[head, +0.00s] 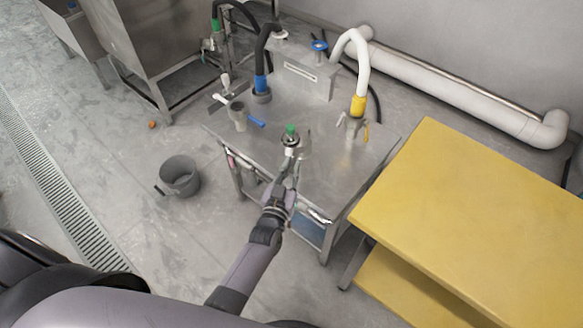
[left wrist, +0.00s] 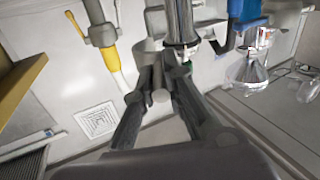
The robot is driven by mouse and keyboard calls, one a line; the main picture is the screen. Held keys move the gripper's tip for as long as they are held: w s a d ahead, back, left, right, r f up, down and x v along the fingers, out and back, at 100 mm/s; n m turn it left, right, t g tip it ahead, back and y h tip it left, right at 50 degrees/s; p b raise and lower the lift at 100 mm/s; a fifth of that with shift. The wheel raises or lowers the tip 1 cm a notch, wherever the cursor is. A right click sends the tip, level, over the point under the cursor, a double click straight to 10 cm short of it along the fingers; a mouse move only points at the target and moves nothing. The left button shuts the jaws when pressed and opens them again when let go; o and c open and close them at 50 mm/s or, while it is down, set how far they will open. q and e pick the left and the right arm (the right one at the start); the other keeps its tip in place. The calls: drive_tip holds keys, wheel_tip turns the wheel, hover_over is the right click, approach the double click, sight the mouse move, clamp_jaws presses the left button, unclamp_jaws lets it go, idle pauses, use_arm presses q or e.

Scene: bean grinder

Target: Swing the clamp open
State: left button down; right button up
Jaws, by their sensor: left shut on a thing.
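My left gripper (head: 286,178) reaches over the front edge of the metal table. In the head view it is at a small metal fitting with a green top (head: 291,134). In the left wrist view the fingers (left wrist: 164,75) close around a small grey metal part (left wrist: 160,97) beside an upright shiny tube (left wrist: 181,25). This part may be the clamp, but its shape is mostly hidden by the fingers. I cannot tell how far it is swung. My right gripper is not in view.
The metal table (head: 335,180) also bears a fitting with a blue handle (head: 256,121) and a white hose with a yellow end (head: 358,103). A yellow table (head: 470,200) stands close on the right. A grey bucket (head: 180,177) stands on the floor at left.

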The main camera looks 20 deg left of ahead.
use_arm(q)
drive_tip(key=c, duration=1.6)
unclamp_jaws()
drive_tip(key=shift+c, duration=0.2)
drive_tip(key=s, duration=1.2)
drive_tip(key=shift+d, duration=0.3)
drive_tip(key=shift+w, duration=0.1)
